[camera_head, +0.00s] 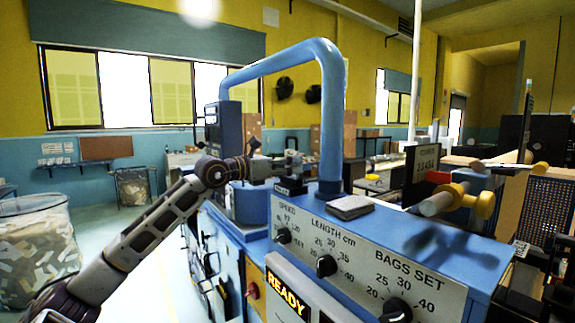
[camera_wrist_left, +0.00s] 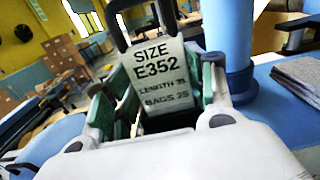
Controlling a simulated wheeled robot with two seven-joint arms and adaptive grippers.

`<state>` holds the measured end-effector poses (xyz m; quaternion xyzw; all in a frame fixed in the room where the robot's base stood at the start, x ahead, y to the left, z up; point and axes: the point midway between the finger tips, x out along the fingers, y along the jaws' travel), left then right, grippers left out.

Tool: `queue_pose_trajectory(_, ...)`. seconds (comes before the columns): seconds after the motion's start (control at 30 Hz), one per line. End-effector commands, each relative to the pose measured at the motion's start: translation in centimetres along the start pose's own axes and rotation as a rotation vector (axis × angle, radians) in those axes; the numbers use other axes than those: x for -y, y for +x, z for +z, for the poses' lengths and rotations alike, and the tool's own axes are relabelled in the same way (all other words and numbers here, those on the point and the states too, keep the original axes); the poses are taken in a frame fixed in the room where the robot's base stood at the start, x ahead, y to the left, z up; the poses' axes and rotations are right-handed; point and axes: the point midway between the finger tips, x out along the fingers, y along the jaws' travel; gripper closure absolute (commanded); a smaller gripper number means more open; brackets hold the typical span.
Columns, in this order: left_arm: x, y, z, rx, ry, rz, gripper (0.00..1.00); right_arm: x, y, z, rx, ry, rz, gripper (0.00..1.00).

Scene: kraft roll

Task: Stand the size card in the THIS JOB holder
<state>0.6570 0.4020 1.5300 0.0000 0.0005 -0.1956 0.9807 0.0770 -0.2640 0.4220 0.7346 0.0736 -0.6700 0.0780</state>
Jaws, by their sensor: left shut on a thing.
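The size card (camera_wrist_left: 162,78), pale with black print reading SIZE E352, LENGTH 35, BAGS 25, stands between the green-padded fingers of my left gripper (camera_wrist_left: 155,95). In the head view my left gripper (camera_head: 284,166) is shut above the blue machine top, left of the blue arch post; the card is too small to make out there. A small dark block with a pale label (camera_head: 291,187) sits on the machine top just below the gripper. It may be the THIS JOB holder, but its label is unreadable. A dark frame (camera_wrist_left: 143,20) shows behind the card's top. My right gripper is not in view.
The blue arch (camera_head: 331,120) rises close right of my left gripper. A grey pad (camera_head: 350,207) lies on the machine top (camera_head: 400,230). The front panel has SPEED, LENGTH and BAGS SET knobs and a lit READY sign (camera_head: 287,296). A roller with yellow ends (camera_head: 445,201) is at right.

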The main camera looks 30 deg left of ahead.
Motion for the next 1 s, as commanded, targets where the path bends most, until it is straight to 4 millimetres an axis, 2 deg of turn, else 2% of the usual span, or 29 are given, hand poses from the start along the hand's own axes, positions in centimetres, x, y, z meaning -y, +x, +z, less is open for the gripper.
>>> queue_pose_trajectory(0.53, 0.00, -0.02, -0.45, 0.001, 0.000, 0.000, 0.69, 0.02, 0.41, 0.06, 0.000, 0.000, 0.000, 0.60)
queue_pose_trajectory(0.57, 0.00, -0.01, -0.44, 0.000, 0.000, 0.000, 0.43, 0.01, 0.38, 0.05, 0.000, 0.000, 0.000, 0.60)
queue_pose_trajectory(0.7, -0.01, -0.01, -0.38, 0.000, 0.000, 0.000, 0.25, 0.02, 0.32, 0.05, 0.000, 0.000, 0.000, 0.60)
queue_pose_trajectory(1.0, 0.00, -0.01, -0.36, 0.000, 0.000, 0.000, 0.24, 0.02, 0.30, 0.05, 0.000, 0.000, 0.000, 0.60)
